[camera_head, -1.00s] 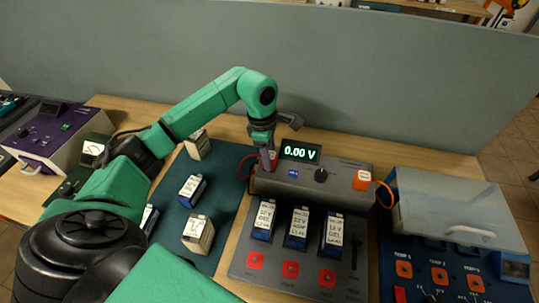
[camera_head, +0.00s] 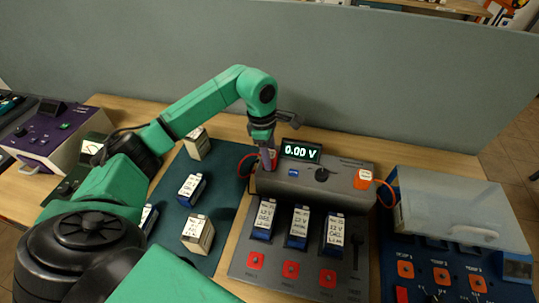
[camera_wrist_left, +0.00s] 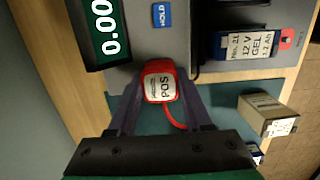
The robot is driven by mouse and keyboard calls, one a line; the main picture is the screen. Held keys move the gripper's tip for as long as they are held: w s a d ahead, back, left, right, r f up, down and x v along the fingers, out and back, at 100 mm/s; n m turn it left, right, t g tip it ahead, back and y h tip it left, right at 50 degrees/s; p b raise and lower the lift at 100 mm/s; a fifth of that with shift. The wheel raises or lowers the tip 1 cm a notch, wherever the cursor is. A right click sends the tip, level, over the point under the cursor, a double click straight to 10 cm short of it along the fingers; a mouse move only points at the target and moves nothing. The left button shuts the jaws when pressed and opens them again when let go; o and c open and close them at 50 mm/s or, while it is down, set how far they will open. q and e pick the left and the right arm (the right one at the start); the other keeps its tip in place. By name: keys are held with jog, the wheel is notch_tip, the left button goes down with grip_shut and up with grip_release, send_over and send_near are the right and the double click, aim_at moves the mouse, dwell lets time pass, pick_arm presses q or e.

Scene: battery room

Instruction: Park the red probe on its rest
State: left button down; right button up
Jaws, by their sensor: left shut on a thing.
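The red probe (camera_wrist_left: 160,84), labelled POS, sits between the fingers of my left gripper (camera_wrist_left: 163,100) in the left wrist view, with its red cable curling down. In the head view, my left gripper (camera_head: 268,160) points down at the left end of the grey meter box (camera_head: 325,186), beside the display (camera_head: 300,151) reading 0.00 V. It is shut on the probe, which the fingers mostly hide there. I cannot tell whether the probe touches its rest; the rest itself is hidden. My right gripper is not in view.
An orange probe (camera_head: 363,179) stands at the meter's right end. Several labelled batteries stand in the panel before it and on the dark green mat (camera_head: 174,224). A clear-lidded case (camera_head: 455,205) is at right, a purple device (camera_head: 58,140) at left. A grey partition (camera_head: 380,80) stands behind.

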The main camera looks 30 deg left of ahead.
pick_arm(q)
jog(key=shift+f+b, duration=0.6)
jog(key=shift+f, duration=0.1)
jog(key=c, duration=0.6)
grip_release()
jog(key=shift+r, duration=0.1)
jog(key=r+p, duration=0.2)
jog(key=r, duration=0.1)
jog(key=r+p, duration=0.2)
jog(key=r, duration=0.2)
jog(key=a+r+p, duration=0.1)
jog(key=r+p, duration=0.2)
jog(key=r, duration=0.1)
jog(key=shift+s+a, duration=0.1)
jog(key=shift+s, duration=0.05)
